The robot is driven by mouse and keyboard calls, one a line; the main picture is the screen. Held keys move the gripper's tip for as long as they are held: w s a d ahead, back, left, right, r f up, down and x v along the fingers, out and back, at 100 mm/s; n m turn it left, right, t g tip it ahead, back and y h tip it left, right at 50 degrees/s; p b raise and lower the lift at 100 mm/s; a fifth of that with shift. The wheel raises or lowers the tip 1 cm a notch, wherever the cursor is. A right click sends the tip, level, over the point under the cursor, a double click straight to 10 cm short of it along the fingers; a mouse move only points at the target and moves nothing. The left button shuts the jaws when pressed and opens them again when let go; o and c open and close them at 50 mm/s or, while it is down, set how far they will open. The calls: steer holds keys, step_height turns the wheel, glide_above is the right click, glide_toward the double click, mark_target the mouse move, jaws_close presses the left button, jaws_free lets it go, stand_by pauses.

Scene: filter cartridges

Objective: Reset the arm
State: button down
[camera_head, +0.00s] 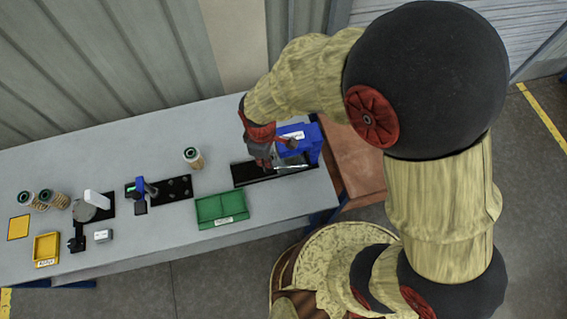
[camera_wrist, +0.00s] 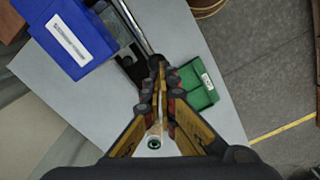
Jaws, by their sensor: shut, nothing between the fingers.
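My arm reaches over the grey table (camera_head: 130,245) from the right. My gripper (camera_head: 264,162) is above the black strip (camera_head: 243,178) at the table's right part, beside the blue bin (camera_head: 308,147). In the wrist view my gripper (camera_wrist: 160,72) has its fingers together, with nothing held. A filter cartridge (camera_head: 193,158) stands alone near the table's back edge; a cartridge also shows beneath the fingers in the wrist view (camera_wrist: 154,141). The wrist view shows the blue bin (camera_wrist: 65,36) at upper left. My gripper hides part of the black strip.
A green tray (camera_head: 222,208) sits near the front edge. Further left are a black plate (camera_head: 173,188), a blue-and-black device (camera_head: 140,192), a fixture with a grey disc (camera_head: 84,211), a yellow bin (camera_head: 47,248) and several cartridges (camera_head: 43,198). A corrugated wall (camera_head: 110,60) stands behind.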

steer(key=shift+r+p, duration=0.35)
steer(key=shift+r, duration=0.35)
steer(key=shift+s+d+m, duration=0.1)
steer(key=shift+s+m, duration=0.1)
steer(key=shift+m, duration=0.2)
steer(key=s+d+r+m+t+b, duration=0.2)
steer(key=d+m+b, duration=0.2)
steer(key=d+b, duration=0.3)
steer(key=s+d+r+m+t+b, duration=0.1)
steer(key=s+d+r+m+b, duration=0.1)
steer(key=d+m+b, duration=0.3)
steer(key=s+d+r+m+t+b, duration=0.2)
steer(key=s+d+m+b, duration=0.1)
steer(key=d+b, duration=0.7)
steer(key=shift+d+m+t, duration=0.3)
steer(key=shift+d+m, duration=0.35)
steer(key=shift+m, duration=0.25)
